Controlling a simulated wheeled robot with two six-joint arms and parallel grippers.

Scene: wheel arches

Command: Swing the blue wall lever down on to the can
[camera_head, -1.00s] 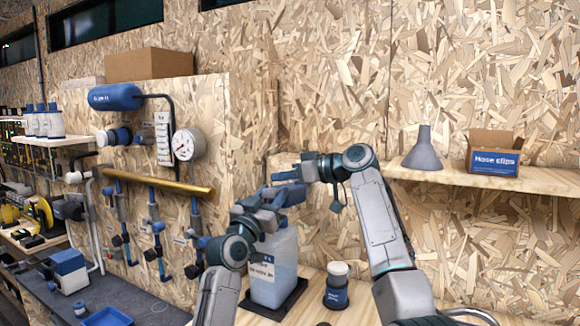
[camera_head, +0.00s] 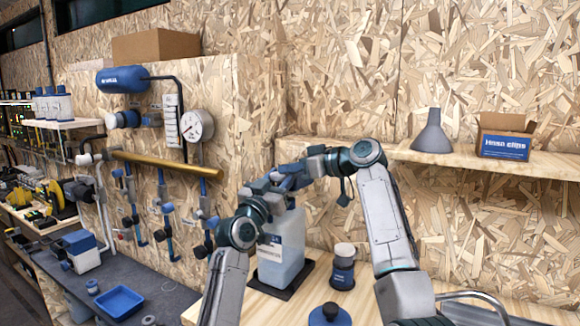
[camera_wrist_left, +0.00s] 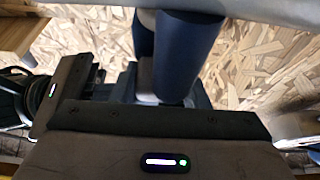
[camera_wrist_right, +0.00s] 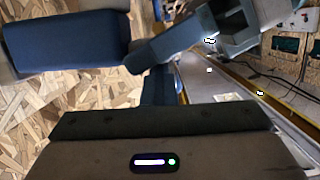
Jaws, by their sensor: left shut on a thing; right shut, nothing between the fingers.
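The can (camera_head: 283,252) is a pale translucent container with a label, upright on a dark tray on the wooden bench. My left gripper (camera_head: 270,192) is above the can. A thick dark-blue grip (camera_wrist_left: 190,55), seemingly part of the wall lever, is at its fingers, and the gripper is shut on it. A thick blue grip also shows in the right wrist view (camera_wrist_right: 65,45). My right gripper (camera_head: 291,172) is shut and empty, close beside the left one. The two grippers overlap in the head view and hide most of the lever and the can's top.
A dark jar with a white lid (camera_head: 343,266) stands right of the can, and a blue-topped item (camera_head: 330,314) is nearer me. A grey funnel (camera_head: 432,135) and a hose clips box (camera_head: 503,138) sit on the right shelf. Pipes and a gauge (camera_head: 196,126) are on the left wall.

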